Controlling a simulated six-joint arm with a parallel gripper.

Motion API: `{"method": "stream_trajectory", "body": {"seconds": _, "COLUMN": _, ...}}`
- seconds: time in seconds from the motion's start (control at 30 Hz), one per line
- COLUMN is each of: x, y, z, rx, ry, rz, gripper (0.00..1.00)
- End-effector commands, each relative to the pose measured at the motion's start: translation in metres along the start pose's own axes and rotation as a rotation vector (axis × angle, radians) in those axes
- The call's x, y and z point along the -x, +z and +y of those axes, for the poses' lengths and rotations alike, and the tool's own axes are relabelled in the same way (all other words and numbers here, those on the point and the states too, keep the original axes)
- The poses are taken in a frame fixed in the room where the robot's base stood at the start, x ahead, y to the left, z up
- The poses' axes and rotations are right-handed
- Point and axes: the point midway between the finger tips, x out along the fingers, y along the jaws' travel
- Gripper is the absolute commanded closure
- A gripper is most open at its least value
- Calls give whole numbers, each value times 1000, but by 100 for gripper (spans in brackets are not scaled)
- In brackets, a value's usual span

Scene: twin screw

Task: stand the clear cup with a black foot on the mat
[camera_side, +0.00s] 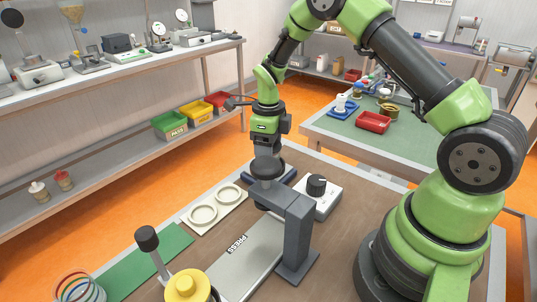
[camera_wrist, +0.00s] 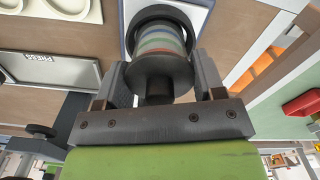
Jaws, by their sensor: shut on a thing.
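My gripper (camera_side: 267,153) points down behind the grey press. In the wrist view its two fingers (camera_wrist: 161,66) stand on either side of the cup and are shut on it. The cup (camera_wrist: 160,42) is a cylinder with blue, green and red bands, with a dark round disc at the near end. Its black foot (camera_wrist: 137,37) shows as a dark ring at the far end. Behind that ring lies the mat (camera_wrist: 203,14), pale with a blue border. In the side view the press arm hides most of the cup and mat; I cannot tell whether the foot touches the mat.
The grey press (camera_side: 298,235) stands close in front of my gripper. A white box with a black knob (camera_side: 317,187) is to its right. A white plate with two rings (camera_side: 203,214) lies left. A banded clear cup (camera_side: 76,287) and a yellow-topped lever device (camera_side: 187,286) are near the front.

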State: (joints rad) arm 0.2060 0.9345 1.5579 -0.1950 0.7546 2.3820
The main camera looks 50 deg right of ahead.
Motion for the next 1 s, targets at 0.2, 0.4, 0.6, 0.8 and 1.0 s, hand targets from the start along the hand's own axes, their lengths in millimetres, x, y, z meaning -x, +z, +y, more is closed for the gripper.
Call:
{"method": "stream_trajectory", "body": {"seconds": 0.2, "x": 28, "y": 1, "z": 0, "rx": -1, "ry": -3, "rz": -5, "gripper": 61}}
{"method": "stream_trajectory", "body": {"seconds": 0.4, "x": 70, "y": 1, "z": -1, "rx": 0, "ry": -4, "rz": -6, "gripper": 61}}
{"method": "stream_trajectory", "body": {"seconds": 0.6, "x": 93, "y": 8, "z": 6, "rx": 29, "ry": -2, "rz": -2, "gripper": 61}}
{"method": "stream_trajectory", "body": {"seconds": 0.8, "x": 83, "y": 55, "z": 54, "rx": 222, "ry": 0, "rz": 2, "gripper": 61}}
{"method": "stream_trajectory", "body": {"seconds": 1.0, "x": 60, "y": 103, "z": 138, "rx": 492, "ry": 0, "rz": 2, "gripper": 61}}
